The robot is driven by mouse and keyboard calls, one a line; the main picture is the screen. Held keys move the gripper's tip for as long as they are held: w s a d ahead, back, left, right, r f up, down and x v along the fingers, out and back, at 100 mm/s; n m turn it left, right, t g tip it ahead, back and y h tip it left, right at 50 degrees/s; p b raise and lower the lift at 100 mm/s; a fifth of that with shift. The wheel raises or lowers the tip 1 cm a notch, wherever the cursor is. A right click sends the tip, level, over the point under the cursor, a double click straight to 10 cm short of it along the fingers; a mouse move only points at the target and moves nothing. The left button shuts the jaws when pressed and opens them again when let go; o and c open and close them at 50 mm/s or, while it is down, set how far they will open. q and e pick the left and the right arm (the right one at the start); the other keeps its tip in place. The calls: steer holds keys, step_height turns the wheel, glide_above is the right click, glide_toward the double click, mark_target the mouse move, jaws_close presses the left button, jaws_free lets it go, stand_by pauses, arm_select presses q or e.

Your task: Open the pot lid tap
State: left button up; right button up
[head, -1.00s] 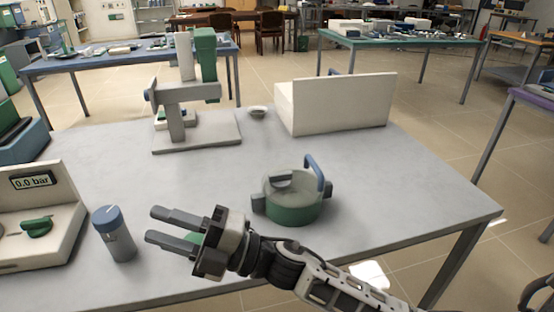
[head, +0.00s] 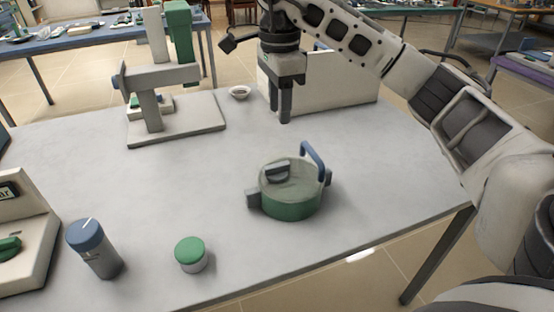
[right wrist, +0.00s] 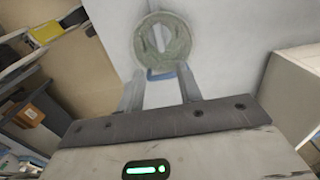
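The pot (head: 290,207) is green with a grey-green lid (head: 305,178) and stands on the grey table. A dark grey tap-like knob (head: 277,173) sits on top of the lid. A blue curved bar (head: 314,160) rises at the lid's far right side. My right gripper (head: 285,118) points down above the table behind the pot, apart from it. In the right wrist view, its two fingers (right wrist: 160,92) are spread with nothing between them, and the round lid (right wrist: 163,38) shows beyond the tips. My left gripper is not in view.
A blue-capped grey cylinder (head: 95,252) and a green-capped jar (head: 191,254) stand at the front left. A grey stand (head: 175,125), a small bowl (head: 239,93) and a white box (head: 345,88) are at the back. The table around the pot is clear.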

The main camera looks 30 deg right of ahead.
mark_target(278, 164)
step_height(278, 164, down, 14)
steer(key=shift+a+r, duration=0.1)
stand_by(0.4)
jaws_close()
